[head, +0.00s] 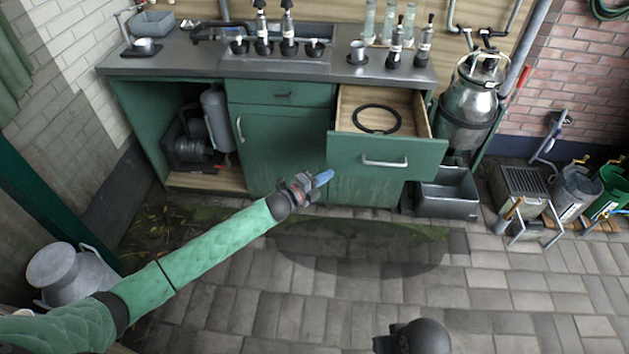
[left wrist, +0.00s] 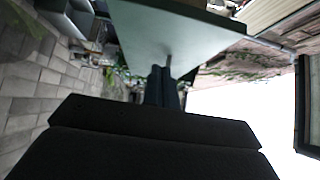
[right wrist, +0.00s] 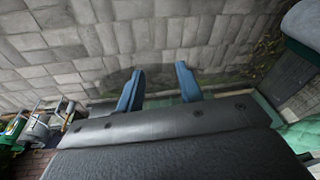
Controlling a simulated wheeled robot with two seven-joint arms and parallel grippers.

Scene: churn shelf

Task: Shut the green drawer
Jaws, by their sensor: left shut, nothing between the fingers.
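The green drawer (head: 387,157) is pulled out at the right of the counter in the head view. It has a pale handle on its front, and a black ring (head: 376,118) lies inside it. My left gripper (head: 325,177) is shut and empty, its blue fingertips near the lower left edge of the drawer front. In the left wrist view the shut fingers (left wrist: 162,80) point at the pale green drawer front (left wrist: 170,35); I cannot tell whether they touch it. My right gripper (right wrist: 160,80) is open and empty over the paving in the right wrist view.
The counter (head: 190,55) carries bottles and cups. A grey bin (head: 447,193) stands on the floor right of the drawer, below a metal churn (head: 473,90). Another churn (head: 70,270) is at the lower left. The paving before the cabinet is clear.

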